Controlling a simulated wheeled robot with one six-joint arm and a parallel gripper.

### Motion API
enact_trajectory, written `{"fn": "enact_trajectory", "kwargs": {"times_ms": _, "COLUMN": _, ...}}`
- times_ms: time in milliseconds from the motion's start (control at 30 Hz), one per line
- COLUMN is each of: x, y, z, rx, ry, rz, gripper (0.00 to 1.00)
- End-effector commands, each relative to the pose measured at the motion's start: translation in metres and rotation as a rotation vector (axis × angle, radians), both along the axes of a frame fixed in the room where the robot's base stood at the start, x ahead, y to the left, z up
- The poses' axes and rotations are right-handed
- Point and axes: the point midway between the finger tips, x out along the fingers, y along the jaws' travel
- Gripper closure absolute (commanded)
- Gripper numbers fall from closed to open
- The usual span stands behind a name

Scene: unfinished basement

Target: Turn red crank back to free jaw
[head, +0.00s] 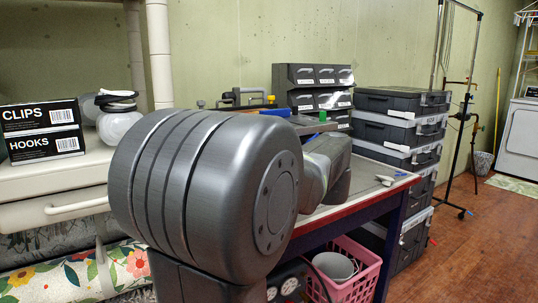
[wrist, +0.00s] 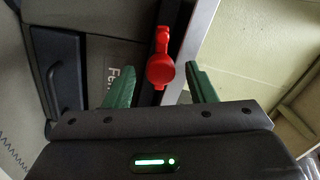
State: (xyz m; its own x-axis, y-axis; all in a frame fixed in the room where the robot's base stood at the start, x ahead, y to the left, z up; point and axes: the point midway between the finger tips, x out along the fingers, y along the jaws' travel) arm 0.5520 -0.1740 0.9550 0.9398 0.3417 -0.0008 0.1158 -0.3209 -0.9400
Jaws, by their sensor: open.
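The red crank (wrist: 160,70) shows in the wrist view, with a round knob-like end towards me and a narrower red part beyond it. It lies between the two green fingers of my gripper (wrist: 160,78), which is open, with a gap visible on each side of the crank. I cannot tell how near the fingertips are to it in depth. A dark bar (wrist: 150,97) runs under the crank beside a pale metal strip (wrist: 200,30). No jaw can be made out clearly. In the head view my arm covers much of the workbench (head: 375,190), and the crank does not show.
A dark case (wrist: 108,60) with partly hidden lettering lies left of the crank. Stacked dark cases (head: 400,130) stand right of the bench, and a drawer rack (head: 312,75) stands behind. A pink basket (head: 358,275) is underneath. The floor (head: 480,240) at right is mostly clear.

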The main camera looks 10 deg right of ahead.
Motion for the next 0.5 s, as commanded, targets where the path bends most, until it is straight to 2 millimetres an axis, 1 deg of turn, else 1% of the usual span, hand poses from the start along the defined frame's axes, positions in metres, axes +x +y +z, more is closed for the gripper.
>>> {"fn": "enact_trajectory", "kwargs": {"times_ms": 300, "x": -0.059, "y": -0.023, "z": 0.002, "rx": -0.001, "ry": 0.0, "rz": -0.005, "gripper": 0.5}}
{"fn": "enact_trajectory", "kwargs": {"times_ms": 500, "x": -0.091, "y": -0.034, "z": 0.001, "rx": 0.0, "ry": 0.0, "rz": -0.004, "gripper": 0.5}}
